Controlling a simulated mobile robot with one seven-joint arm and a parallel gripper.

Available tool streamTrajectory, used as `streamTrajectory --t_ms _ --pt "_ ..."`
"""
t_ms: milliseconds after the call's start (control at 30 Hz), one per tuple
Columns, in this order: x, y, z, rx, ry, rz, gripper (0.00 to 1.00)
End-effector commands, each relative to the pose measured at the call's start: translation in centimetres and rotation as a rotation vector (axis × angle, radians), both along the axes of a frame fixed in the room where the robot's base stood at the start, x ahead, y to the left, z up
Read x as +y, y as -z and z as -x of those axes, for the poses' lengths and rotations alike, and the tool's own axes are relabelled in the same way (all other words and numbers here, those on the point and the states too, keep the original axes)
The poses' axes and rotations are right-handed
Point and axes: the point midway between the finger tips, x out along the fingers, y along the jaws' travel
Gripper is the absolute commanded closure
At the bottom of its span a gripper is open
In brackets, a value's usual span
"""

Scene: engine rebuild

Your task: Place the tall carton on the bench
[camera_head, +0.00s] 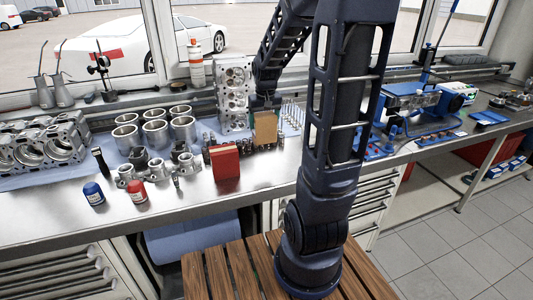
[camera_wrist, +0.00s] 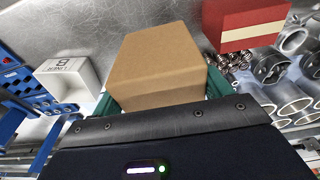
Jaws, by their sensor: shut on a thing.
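The tall carton is a plain brown box (camera_head: 265,128) over the middle of the steel bench (camera_head: 261,182), behind and right of a red box. My gripper (camera_head: 263,102) is shut on it. In the wrist view the carton (camera_wrist: 156,62) fills the space between the green-tipped fingers of my gripper (camera_wrist: 160,98).
The red box (camera_head: 225,162) stands close by, with small metal parts around it. Metal cylinders (camera_head: 155,134), an upright engine block (camera_head: 232,95) and a white box (camera_wrist: 72,80) are near. Bare steel lies along the bench's front.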

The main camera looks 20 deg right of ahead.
Motion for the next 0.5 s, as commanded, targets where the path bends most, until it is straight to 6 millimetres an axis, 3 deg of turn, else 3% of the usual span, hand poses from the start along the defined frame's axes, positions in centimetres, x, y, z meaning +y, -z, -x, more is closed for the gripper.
streamTrajectory --t_ms 300,500 --pt "0.0 6.9 0.0 0.005 -0.001 0.000 0.54" --pt "0.0 9.3 0.0 0.001 -0.001 0.000 0.54"
